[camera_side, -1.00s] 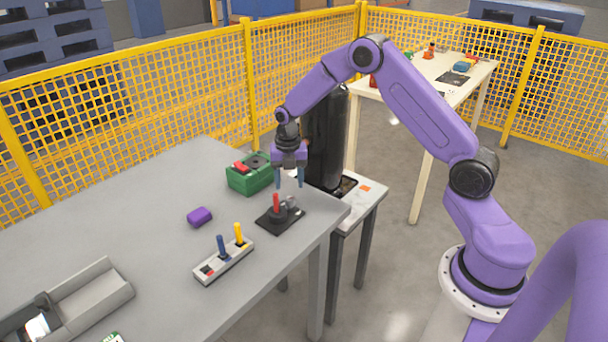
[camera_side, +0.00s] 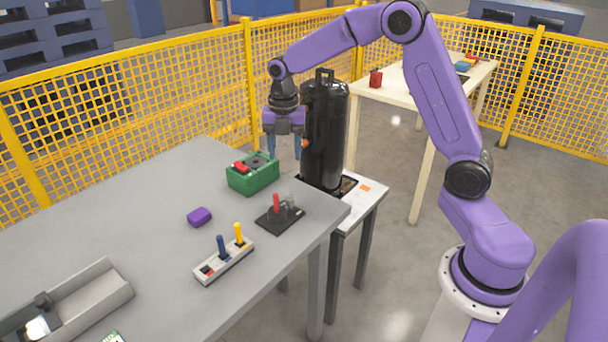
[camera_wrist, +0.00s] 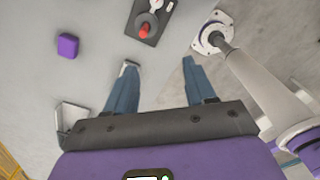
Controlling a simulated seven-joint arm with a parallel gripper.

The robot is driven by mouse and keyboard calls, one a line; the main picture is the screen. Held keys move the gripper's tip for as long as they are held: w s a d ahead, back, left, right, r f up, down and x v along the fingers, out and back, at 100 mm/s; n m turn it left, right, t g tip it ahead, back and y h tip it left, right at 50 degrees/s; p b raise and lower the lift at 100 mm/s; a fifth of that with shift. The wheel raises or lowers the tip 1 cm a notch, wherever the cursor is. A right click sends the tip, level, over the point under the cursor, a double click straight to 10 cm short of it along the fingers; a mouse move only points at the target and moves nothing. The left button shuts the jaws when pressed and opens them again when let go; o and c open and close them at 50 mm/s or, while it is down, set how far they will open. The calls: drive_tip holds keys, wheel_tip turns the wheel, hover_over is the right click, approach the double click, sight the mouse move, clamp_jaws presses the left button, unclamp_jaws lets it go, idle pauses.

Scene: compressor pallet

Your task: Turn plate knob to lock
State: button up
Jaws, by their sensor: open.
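A black plate (camera_side: 290,219) lies on the grey table near its right corner. It carries a red upright knob (camera_side: 276,203) and a small grey fitting (camera_side: 291,203) beside it. In the wrist view the red knob (camera_wrist: 145,31) and the plate (camera_wrist: 137,12) show near the top, beyond the fingertips. Whether the knob is locked cannot be told. My gripper (camera_side: 284,158) is open and empty, raised above the table behind the plate and apart from it. Its two blue fingers point down. In the wrist view my gripper (camera_wrist: 160,65) has its fingers wide apart.
A tall black cylinder (camera_side: 325,140) stands on a small side table just right of my gripper. A green box (camera_side: 252,178), a purple block (camera_side: 199,217), a switch panel (camera_side: 222,266) and a grey holder (camera_side: 95,288) sit on the grey table (camera_side: 150,200). Yellow fencing stands behind.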

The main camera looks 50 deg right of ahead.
drive_tip(key=s+a+r+m, duration=0.3)
drive_tip(key=s+a+m, duration=0.2)
drive_tip(key=s+a, duration=0.4)
drive_tip(key=shift+s+a, duration=0.2)
drive_tip(key=shift+s, duration=2.05)
drive_tip(key=n+t+h, duration=0.2)
drive_tip(key=n+h, duration=0.1)
drive_tip(key=h, duration=0.1)
hover_over(290, 199)
drive_tip(key=s+a, duration=0.3)
drive_tip(key=a, duration=0.3)
wheel_tip(290, 199, down, 6)
drive_tip(key=x, duration=1.7)
drive_tip(key=shift+a, duration=0.1)
drive_tip(key=shift+m, duration=0.3)
clamp_jaws()
